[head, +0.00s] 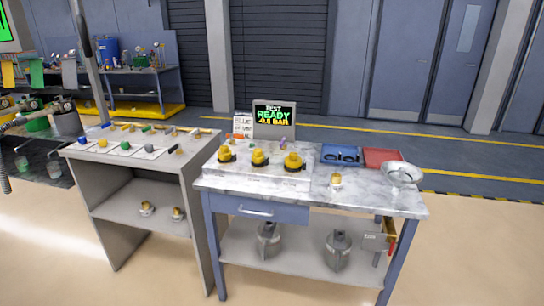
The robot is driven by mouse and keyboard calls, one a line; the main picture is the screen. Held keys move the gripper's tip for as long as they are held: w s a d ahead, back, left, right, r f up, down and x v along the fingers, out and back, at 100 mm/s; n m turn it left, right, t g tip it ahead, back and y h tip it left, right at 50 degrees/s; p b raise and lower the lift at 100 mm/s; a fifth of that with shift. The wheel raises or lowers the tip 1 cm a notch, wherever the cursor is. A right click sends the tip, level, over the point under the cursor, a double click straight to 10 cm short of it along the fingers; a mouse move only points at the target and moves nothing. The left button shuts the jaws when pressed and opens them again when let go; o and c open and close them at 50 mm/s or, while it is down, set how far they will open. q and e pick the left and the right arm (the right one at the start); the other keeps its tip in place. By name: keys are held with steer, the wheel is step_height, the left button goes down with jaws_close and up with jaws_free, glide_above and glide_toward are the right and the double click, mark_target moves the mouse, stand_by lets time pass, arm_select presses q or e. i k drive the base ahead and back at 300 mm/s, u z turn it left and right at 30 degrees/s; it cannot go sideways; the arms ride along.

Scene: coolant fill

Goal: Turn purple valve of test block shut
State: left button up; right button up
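The test block (262,178) is a pale slab on the marble-topped table. Several yellow-and-black round fittings (259,158) stand in a row along it. A small purple part (283,141), which looks like the purple valve, shows behind them, just below the screen. It is too small to tell which way its handle is turned. A screen (274,115) behind the block reads TEST READY and a bar value that looks like -0.8. Neither of my grippers shows in this view.
A grey bench (78,150) with small coloured-handled parts stands at left. The floor in front is clear.

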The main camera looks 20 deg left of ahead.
mark_target(283, 141)
steer(key=z, duration=0.95)
steer(key=k, duration=0.15)
steer(key=u, duration=2.6)
steer(key=i, duration=1.95)
steer(key=z, duration=0.55)
